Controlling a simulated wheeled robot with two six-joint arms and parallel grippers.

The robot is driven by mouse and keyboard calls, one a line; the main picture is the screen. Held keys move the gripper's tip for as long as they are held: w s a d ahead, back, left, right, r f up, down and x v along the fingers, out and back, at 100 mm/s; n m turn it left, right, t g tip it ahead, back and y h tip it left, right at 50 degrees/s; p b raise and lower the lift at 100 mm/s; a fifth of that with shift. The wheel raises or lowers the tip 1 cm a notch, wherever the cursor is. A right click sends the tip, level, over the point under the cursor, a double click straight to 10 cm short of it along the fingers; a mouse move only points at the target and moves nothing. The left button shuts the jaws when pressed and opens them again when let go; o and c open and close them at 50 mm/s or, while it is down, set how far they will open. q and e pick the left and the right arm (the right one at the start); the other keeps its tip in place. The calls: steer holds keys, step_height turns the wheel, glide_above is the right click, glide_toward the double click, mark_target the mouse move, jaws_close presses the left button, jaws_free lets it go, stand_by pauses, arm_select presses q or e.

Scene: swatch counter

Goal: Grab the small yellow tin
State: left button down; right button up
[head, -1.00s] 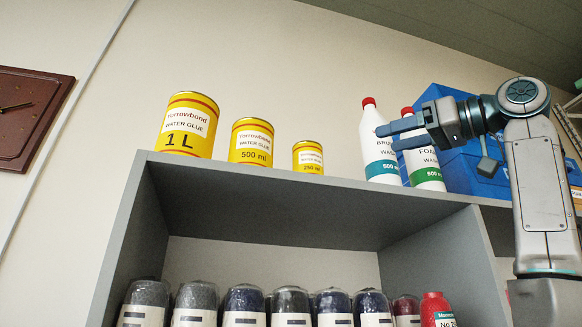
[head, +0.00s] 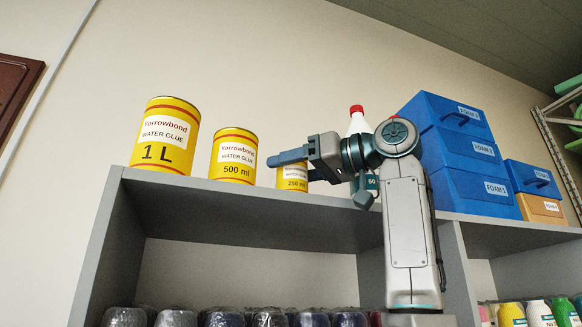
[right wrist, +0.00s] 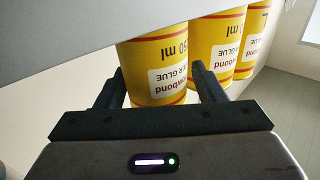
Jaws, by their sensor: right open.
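The small yellow tin (head: 288,181), labelled 250 ml, stands upright on the top of the grey shelf unit, right of two larger yellow tins. In the head view my right gripper covers its upper part. In the right wrist view, which is upside down, the small tin (right wrist: 155,65) sits between the two dark fingertips of my right gripper (right wrist: 157,80). My right gripper (head: 287,160) is open, level with the tin; whether a finger touches it I cannot tell. My left gripper is not in view.
The 500 ml tin (head: 234,157) stands close on the left, with the 1 L tin (head: 165,135) beyond it. A red-capped white bottle (head: 357,122) is partly hidden behind my arm. Blue boxes (head: 440,150) are stacked to the right. Dark wrapped spools (head: 220,318) line the shelf below.

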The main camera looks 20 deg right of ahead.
steer(key=shift+w+a+r, duration=0.2)
steer(key=shift+w+a, duration=0.15)
steer(key=shift+w, duration=0.1)
steer(key=shift+w+a+f+p, duration=0.25)
steer(key=shift+w+f+p, duration=0.05)
steer(key=shift+w, duration=0.25)
steer(key=shift+s+r, duration=0.1)
steer(key=shift+s, duration=0.15)
steer(key=c, duration=0.9)
steer(key=shift+w, duration=0.1)
